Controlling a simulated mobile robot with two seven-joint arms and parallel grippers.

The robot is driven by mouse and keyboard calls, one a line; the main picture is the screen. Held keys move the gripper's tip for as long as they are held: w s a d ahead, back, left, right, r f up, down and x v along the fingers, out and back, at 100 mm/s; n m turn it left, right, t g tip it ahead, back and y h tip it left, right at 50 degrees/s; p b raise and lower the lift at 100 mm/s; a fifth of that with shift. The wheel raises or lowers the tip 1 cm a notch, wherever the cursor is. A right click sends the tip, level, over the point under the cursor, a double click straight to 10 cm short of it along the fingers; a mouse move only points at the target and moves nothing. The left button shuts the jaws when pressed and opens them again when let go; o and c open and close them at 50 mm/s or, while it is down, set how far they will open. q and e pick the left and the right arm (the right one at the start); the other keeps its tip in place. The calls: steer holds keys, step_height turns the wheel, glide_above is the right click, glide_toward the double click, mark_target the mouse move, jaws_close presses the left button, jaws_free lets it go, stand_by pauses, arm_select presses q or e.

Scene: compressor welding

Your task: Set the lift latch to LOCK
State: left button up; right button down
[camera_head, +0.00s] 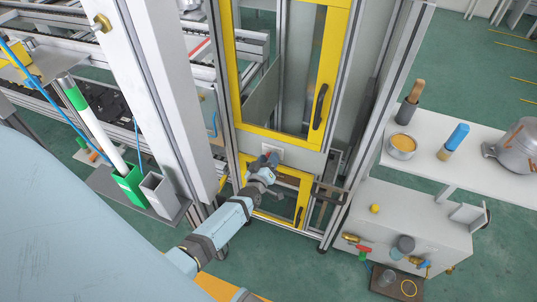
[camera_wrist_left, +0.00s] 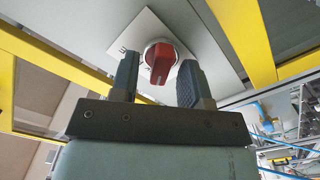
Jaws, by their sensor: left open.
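The lift latch is a red rotary knob (camera_wrist_left: 161,62) on a round silver base, set on a white square plate (camera_wrist_left: 200,45). In the head view the plate (camera_head: 279,152) sits on the grey panel between the two yellow-framed doors. My left gripper (camera_wrist_left: 158,78) is open, with one dark finger on each side of the knob; I cannot tell if either finger touches it. In the head view my left gripper (camera_head: 267,160) is at the plate and hides most of the knob. The plate's lettering is mostly hidden and unreadable. My right gripper is not in view.
A tall yellow-framed door (camera_head: 239,75) is above the plate, and a smaller yellow-framed door (camera_head: 300,200) is below. An aluminium post (camera_head: 170,100) stands left of my arm. A white bench (camera_head: 450,155) with tools and a pot is at the right.

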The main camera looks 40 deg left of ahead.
arm_select(q)
steer(key=v, duration=1.3)
steer(key=shift+s, duration=0.35)
